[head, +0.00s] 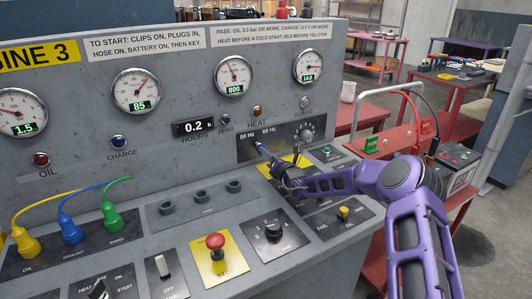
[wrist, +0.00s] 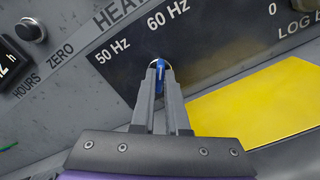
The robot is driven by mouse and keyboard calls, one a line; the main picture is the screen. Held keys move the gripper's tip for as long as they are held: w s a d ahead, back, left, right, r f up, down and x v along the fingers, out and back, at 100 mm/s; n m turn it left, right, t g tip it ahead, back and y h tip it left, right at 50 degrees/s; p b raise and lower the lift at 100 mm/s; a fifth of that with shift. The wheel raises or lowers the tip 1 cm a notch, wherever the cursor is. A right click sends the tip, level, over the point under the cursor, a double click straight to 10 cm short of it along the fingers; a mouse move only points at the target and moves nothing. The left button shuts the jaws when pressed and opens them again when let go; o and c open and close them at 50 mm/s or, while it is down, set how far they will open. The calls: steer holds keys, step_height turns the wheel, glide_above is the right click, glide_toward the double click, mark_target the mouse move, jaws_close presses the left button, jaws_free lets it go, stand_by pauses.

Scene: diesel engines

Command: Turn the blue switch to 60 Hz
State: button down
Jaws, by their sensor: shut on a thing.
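The blue switch (wrist: 160,67) sits on a dark panel plate, below the white labels 50 Hz (wrist: 113,50) and 60 Hz (wrist: 168,14). My gripper (wrist: 161,72) is shut on it, one finger on each side. Only a narrow blue strip shows between the fingertips. It is roughly upright in the wrist view, but the fingers cover much of it, so I cannot tell its setting for sure. In the head view the blue switch (head: 262,149) shows at the end of my gripper (head: 270,157), which reaches in from the right.
A yellow plate (wrist: 265,100) lies right of my fingers. Below are a red mushroom button (head: 215,242) and a black dial (head: 273,231). A red table (head: 362,118) stands behind the console on the right.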

stand_by(0.4)
steer(key=c, duration=0.9)
jaws_free()
steer(key=v, duration=1.7)
steer(key=shift+s+d, duration=0.2)
